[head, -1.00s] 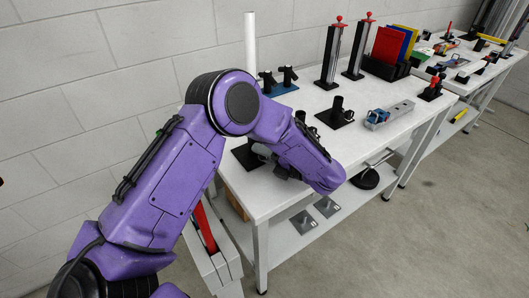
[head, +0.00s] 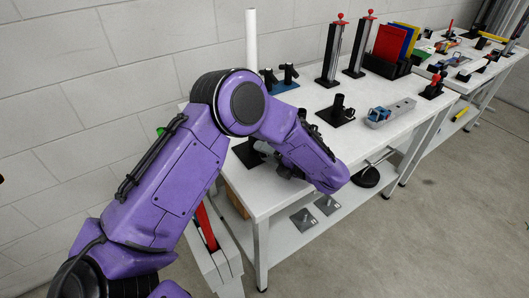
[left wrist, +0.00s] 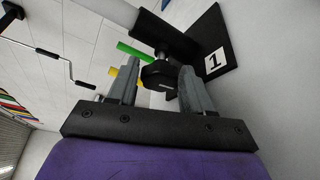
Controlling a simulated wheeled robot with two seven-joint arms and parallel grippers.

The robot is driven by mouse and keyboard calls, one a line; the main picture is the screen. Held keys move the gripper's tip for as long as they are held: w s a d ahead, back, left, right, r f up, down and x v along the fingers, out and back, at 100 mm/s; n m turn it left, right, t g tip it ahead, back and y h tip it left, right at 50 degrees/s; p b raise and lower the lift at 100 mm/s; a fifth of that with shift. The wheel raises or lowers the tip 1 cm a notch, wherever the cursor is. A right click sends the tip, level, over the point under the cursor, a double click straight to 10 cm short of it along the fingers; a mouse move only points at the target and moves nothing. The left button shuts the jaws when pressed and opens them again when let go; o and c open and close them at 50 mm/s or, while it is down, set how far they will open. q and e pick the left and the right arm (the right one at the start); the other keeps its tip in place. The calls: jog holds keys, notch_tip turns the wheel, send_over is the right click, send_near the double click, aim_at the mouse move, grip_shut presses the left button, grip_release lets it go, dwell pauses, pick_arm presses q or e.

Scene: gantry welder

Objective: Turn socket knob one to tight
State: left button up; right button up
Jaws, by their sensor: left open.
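Socket knob one is the black knob (left wrist: 158,74) in the left wrist view. It is on a short stem at a dark mount with a plate marked "1" (left wrist: 214,60). My left gripper (left wrist: 160,70) is open, its two grey fingers on either side of the knob with gaps visible. In the head view the left gripper (head: 272,158) is low over the near left part of the white table (head: 262,200), beside a black base plate (head: 246,153). My forearm hides part of this, and the knob itself cannot be made out there. My right gripper is out of view.
Another black socket on a plate (head: 336,113) stands behind my forearm. Further back are two blue-based black fittings (head: 287,76), red-topped posts (head: 332,52) and a folder rack (head: 387,66). A grey metal block (head: 392,113) lies at right. A white post (head: 250,40) stands at the back.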

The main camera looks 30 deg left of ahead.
pick_arm(q)
jog(key=d, duration=0.3)
jog(key=d+b, duration=0.1)
jog(key=d, duration=0.2)
jog(key=d+r+b, duration=0.1)
jog(key=d, duration=0.2)
jog(key=shift+s+r, duration=0.1)
jog(key=shift+s, duration=0.05)
jog(key=shift+d+r, duration=0.1)
jog(key=shift+d, duration=0.25)
